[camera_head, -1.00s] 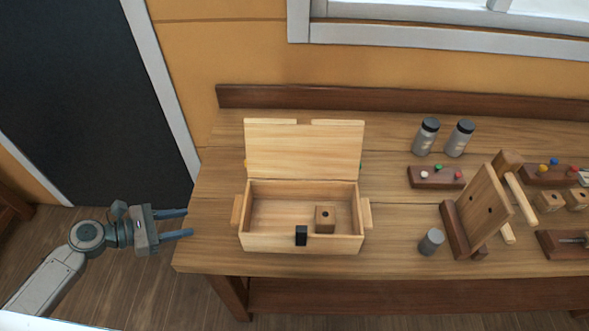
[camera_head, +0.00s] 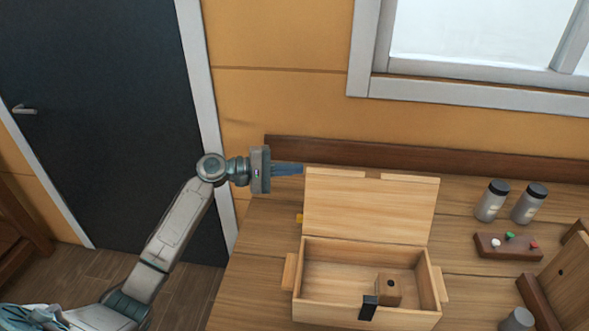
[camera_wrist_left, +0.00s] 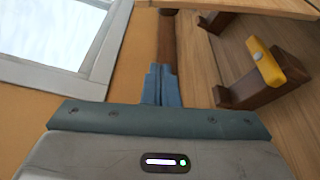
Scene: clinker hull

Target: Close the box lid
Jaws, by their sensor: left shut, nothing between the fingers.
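The wooden box (camera_head: 350,313) stands on the workbench with its lid (camera_head: 370,207) open, raised and leaning slightly back at the rear edge. A small wooden block with a dark hole (camera_head: 388,289) lies inside, and a black latch (camera_head: 368,307) is on the front wall. My left gripper (camera_head: 302,169) is shut and empty, at the upper left corner of the lid; I cannot tell whether it touches. In the left wrist view my shut fingers (camera_wrist_left: 161,85) point along the back of the bench, and a wooden edge, probably the lid (camera_wrist_left: 265,6), shows at the top. My right gripper is not in view.
Two grey jars with dark caps (camera_head: 511,202) and a block with coloured pegs (camera_head: 508,246) stand right of the box. A low back rail (camera_head: 450,167) runs along the wall. A yellow-topped dark bracket (camera_wrist_left: 262,78) shows in the wrist view.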

